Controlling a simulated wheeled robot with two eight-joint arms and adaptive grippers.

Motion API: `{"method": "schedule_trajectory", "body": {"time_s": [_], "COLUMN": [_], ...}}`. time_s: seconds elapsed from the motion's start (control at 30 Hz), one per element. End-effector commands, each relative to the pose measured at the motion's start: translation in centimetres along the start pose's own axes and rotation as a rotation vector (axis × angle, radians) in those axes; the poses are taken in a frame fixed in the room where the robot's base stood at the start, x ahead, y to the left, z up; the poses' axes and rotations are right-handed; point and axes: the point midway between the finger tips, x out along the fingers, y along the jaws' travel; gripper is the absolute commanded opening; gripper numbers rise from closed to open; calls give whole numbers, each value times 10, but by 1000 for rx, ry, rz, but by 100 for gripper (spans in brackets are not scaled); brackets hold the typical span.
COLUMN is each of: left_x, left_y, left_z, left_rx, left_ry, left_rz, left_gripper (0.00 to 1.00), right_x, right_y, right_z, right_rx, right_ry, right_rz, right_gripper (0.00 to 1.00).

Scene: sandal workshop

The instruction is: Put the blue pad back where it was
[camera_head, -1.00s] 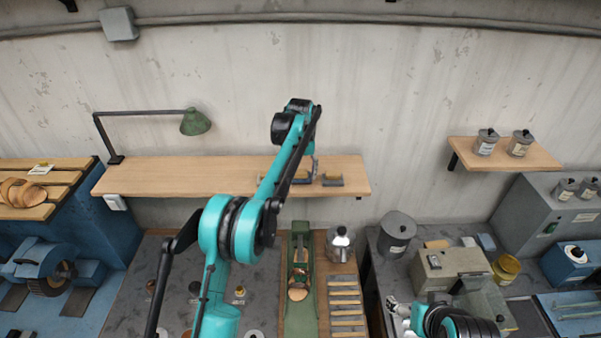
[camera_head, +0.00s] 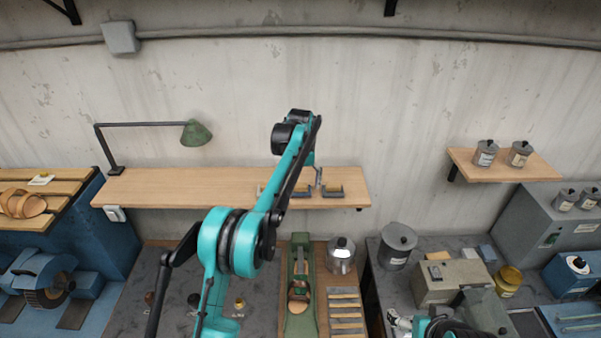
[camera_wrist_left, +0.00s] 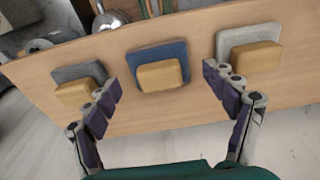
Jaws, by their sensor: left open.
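The blue pad (camera_wrist_left: 174,50) lies on the wooden shelf in the left wrist view, with a yellow block (camera_wrist_left: 160,75) on it. A grey pad with a yellow block lies on either side: one at the left (camera_wrist_left: 78,72), one at the right (camera_wrist_left: 248,36). My left gripper (camera_wrist_left: 161,80) is open and empty, its fingers spread to either side of the blue pad in the picture, apart from it. In the head view this gripper (camera_head: 318,180) is over the shelf; my arm mostly hides the blue pad. My right gripper (camera_head: 400,321) shows partly at the bottom; its jaws are unclear.
The wooden shelf (camera_head: 180,187) runs along the wall, its left part bare. A green lamp (camera_head: 196,133) stands at its left end. Below are a bench with a green stand (camera_head: 300,310), a metal pot (camera_head: 341,255) and a grey canister (camera_head: 398,247).

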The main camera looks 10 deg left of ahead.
Motion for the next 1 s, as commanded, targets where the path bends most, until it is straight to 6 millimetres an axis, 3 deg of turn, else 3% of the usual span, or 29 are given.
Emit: {"method": "schedule_trajectory", "body": {"time_s": [0.4,0.6,0.83,1.0], "left_x": [-87,-107,-114,-137], "left_y": [0,0,-1,-7], "left_z": [0,0,2,17], "left_rx": [0,0,2,16], "left_ry": [0,0,5,42], "left_rz": [0,0,1,12], "left_gripper": [85,85,85,85], "right_x": [5,4,4,4], "right_y": [0,0,0,0], "right_z": [4,3,3,3], "right_rx": [0,0,0,0], "right_ry": [0,0,0,0], "right_rz": [0,0,0,0], "right_gripper": [83,83,83,83]}}
